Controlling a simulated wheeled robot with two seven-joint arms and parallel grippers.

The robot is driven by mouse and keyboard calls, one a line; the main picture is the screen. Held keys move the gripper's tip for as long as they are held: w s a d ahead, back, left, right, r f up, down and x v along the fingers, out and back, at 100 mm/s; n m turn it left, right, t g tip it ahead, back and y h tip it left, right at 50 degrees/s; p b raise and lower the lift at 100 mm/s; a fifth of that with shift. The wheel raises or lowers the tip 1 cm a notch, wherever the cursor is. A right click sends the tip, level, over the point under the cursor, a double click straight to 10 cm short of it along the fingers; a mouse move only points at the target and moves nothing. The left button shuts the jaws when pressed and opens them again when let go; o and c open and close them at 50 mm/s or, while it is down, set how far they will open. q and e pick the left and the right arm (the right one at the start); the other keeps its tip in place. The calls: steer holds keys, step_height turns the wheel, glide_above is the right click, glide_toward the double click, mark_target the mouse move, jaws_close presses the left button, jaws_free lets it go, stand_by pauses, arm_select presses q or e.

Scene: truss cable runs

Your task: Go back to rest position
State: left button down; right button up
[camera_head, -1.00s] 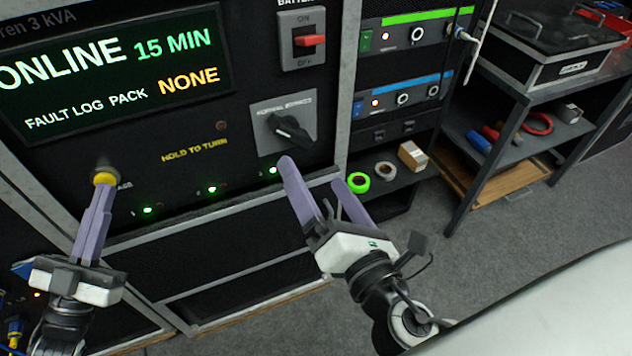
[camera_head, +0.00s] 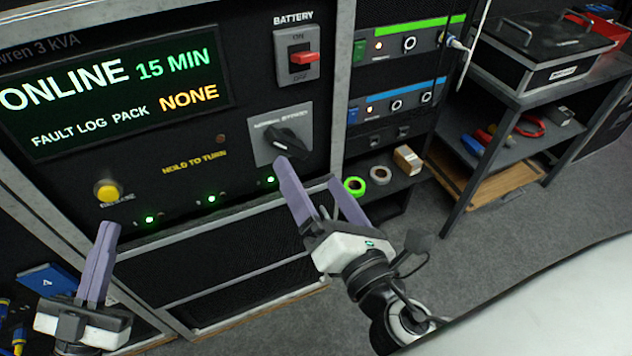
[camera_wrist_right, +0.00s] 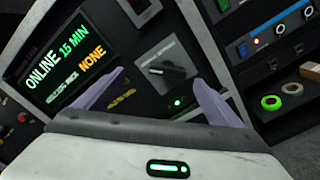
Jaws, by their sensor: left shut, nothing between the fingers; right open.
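My left gripper (camera_head: 107,226) is shut and empty, upright in the lower left of the head view, below and apart from the yellow button (camera_head: 107,191) on the black panel. My right gripper (camera_head: 306,172) is open and empty in front of the panel's lower right, below the grey plate with the black rotary knob (camera_head: 284,138). In the right wrist view its two purple fingers (camera_wrist_right: 160,90) stand apart, with the knob (camera_wrist_right: 166,70) seen between them. I cannot tell the exact gap between the right fingertips and the panel.
The panel's screen (camera_head: 110,85) reads ONLINE, 15 MIN, NONE. A battery switch (camera_head: 299,58) with a red lever sits above the knob. A shelf with tape rolls (camera_head: 380,175) and a small box is right of it. A cart (camera_head: 510,150) stands further right; grey floor lies open below.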

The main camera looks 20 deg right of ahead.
arm_select(q)
steer(key=shift+s, duration=0.4)
arm_select(e)
steer(key=shift+r, duration=0.15)
